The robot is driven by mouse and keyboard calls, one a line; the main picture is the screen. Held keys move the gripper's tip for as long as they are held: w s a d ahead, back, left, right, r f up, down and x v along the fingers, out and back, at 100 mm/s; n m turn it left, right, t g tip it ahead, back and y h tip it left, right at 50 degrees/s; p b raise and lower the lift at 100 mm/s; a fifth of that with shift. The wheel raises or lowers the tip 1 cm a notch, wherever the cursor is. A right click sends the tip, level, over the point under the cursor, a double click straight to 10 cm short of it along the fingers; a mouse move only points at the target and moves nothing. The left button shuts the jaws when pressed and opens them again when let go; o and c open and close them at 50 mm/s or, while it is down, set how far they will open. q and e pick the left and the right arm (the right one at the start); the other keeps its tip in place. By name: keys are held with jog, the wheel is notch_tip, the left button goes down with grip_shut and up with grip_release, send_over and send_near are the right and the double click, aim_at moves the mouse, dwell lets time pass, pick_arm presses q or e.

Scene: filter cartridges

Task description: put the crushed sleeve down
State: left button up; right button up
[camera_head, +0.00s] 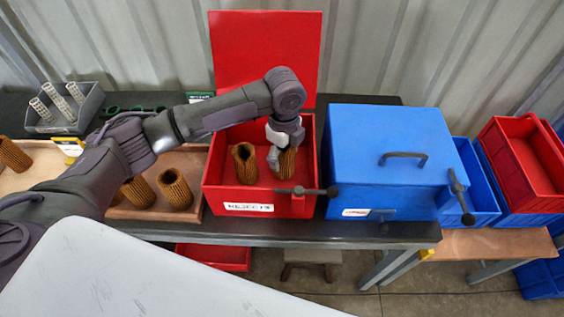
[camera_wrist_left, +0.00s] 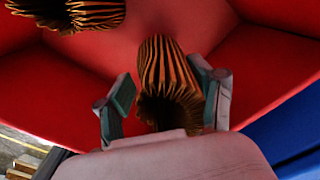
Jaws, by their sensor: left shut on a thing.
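My left gripper (camera_head: 278,150) reaches down into the open red box (camera_head: 222,197) and is shut on a brown pleated sleeve (camera_head: 287,163). The held sleeve also shows in the left wrist view (camera_wrist_left: 167,75), between the two fingers, with its near end dark and uneven. I cannot tell whether it touches the box floor. A second pleated sleeve (camera_head: 245,164) stands in the same box to the left of the held one. Part of it shows at the top left of the left wrist view (camera_wrist_left: 80,14). My right gripper is not in view.
The red box's lid (camera_head: 265,50) stands open behind it. A closed blue box (camera_head: 390,140) with a handle stands close on the right. Left is a wooden tray (camera_head: 130,213) with several pleated sleeves. A grey bin (camera_head: 62,112) holds white perforated tubes.

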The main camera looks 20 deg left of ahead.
aim_at(283, 164)
pick_arm(q)
jog(key=shift+f, duration=1.9)
jog(key=o, duration=1.8)
notch_tip(283, 164, up, 12)
jog(key=shift+b, duration=0.35)
